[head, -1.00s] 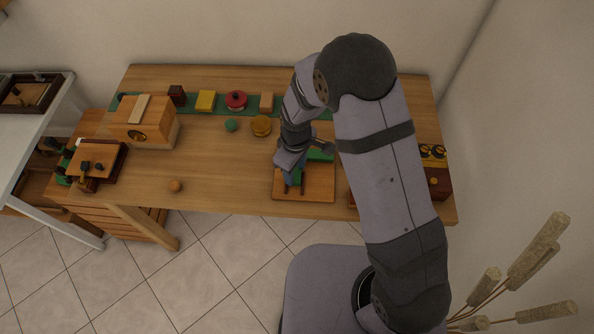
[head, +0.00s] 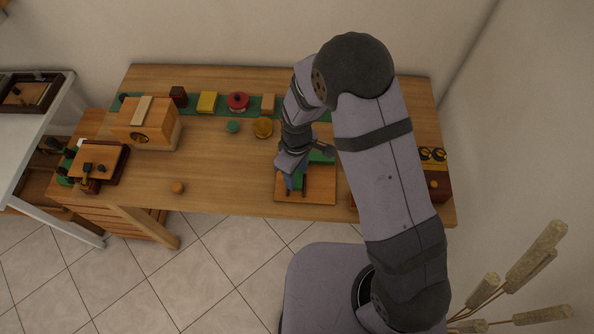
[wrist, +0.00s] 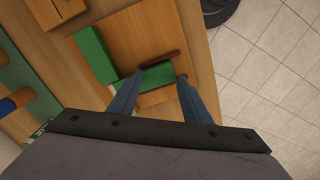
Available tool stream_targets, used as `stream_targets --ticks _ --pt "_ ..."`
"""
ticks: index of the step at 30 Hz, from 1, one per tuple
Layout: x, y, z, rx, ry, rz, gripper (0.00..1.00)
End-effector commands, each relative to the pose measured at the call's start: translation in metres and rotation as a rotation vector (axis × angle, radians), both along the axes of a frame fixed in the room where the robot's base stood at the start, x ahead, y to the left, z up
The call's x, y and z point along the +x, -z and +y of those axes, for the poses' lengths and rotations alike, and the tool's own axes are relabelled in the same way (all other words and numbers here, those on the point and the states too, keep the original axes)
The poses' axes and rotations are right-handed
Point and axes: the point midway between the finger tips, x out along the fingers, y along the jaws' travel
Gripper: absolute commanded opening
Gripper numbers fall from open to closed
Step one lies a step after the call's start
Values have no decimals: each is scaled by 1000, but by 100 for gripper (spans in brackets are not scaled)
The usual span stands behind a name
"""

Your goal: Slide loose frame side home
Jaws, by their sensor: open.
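A wooden board (head: 322,192) lies at the table's front edge; it also shows in the wrist view (wrist: 150,30). A green block (wrist: 95,55) lies along one side of it, and part of the green shows in the head view (head: 320,156). A second, shorter green piece (wrist: 158,76) with a dark red-brown strip (wrist: 160,61) along its side lies on the board; I cannot tell for certain that this is the loose frame side. My gripper (wrist: 162,77) is open, its blue fingers on either side of this shorter piece. Whether they touch it is unclear.
A wooden box (head: 146,124) stands at the table's left. A green strip along the back carries small blocks and a red round piece (head: 238,102). The table's left middle is clear.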

Motion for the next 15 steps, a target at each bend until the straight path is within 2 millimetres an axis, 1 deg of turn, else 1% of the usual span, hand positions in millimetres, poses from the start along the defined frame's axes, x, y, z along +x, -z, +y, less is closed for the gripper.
stream_targets --ticks 1,3,15 --pt "1 -6 0 0 0 -1 44" --pt "1 -10 0 1 0 -3 44" --pt "3 -28 0 2 0 -5 44"
